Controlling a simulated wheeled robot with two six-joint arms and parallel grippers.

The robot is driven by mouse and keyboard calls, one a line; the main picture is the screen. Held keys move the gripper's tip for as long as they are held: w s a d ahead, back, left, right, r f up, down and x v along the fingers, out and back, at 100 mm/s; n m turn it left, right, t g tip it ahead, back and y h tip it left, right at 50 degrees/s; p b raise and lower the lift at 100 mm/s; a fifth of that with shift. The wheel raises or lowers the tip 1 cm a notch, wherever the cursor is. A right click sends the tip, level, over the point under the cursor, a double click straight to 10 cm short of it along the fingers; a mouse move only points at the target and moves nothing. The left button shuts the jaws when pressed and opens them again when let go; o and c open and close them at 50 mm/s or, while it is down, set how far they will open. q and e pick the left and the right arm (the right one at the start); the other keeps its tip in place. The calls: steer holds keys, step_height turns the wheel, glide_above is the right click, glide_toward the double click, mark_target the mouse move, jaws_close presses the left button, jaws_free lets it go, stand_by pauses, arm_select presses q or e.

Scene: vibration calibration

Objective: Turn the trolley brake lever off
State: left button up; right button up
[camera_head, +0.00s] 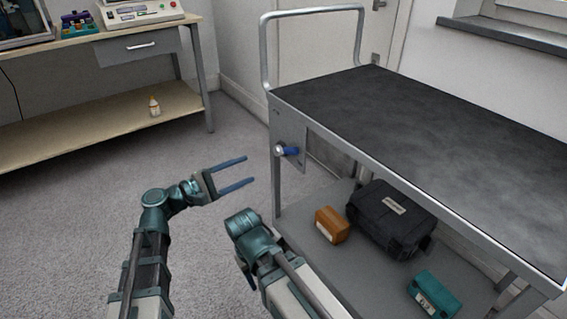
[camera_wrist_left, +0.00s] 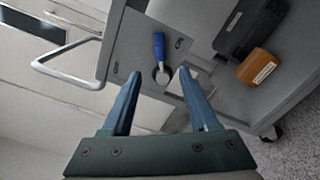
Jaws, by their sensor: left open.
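The trolley (camera_head: 430,105) has a dark top, a grey metal frame and a lower shelf. Its brake lever (camera_head: 290,151) has a blue grip on a round silver hub and sits on a side plate below the top's near left corner. The lever also shows in the left wrist view (camera_wrist_left: 159,50), between and beyond my fingers. My left gripper (camera_head: 246,171) is open and empty, pointing toward the lever from its left, with a gap between them. In the left wrist view my open fingers (camera_wrist_left: 161,88) frame the hub.
On the lower shelf are a black case (camera_head: 392,215), an orange box (camera_head: 332,226) and a teal box (camera_head: 435,294). A push handle (camera_head: 266,50) rises at the trolley's left end. A workbench (camera_head: 90,125) with a small bottle (camera_head: 154,107) stands at the back left. Grey floor (camera_head: 60,230) is clear.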

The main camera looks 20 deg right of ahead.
mark_target(288, 152)
arm_select(q)
steer(key=x, duration=1.3)
steer(key=shift+w+d, duration=0.1)
steer(key=shift+d, duration=0.3)
jaws_close()
stand_by(0.9)
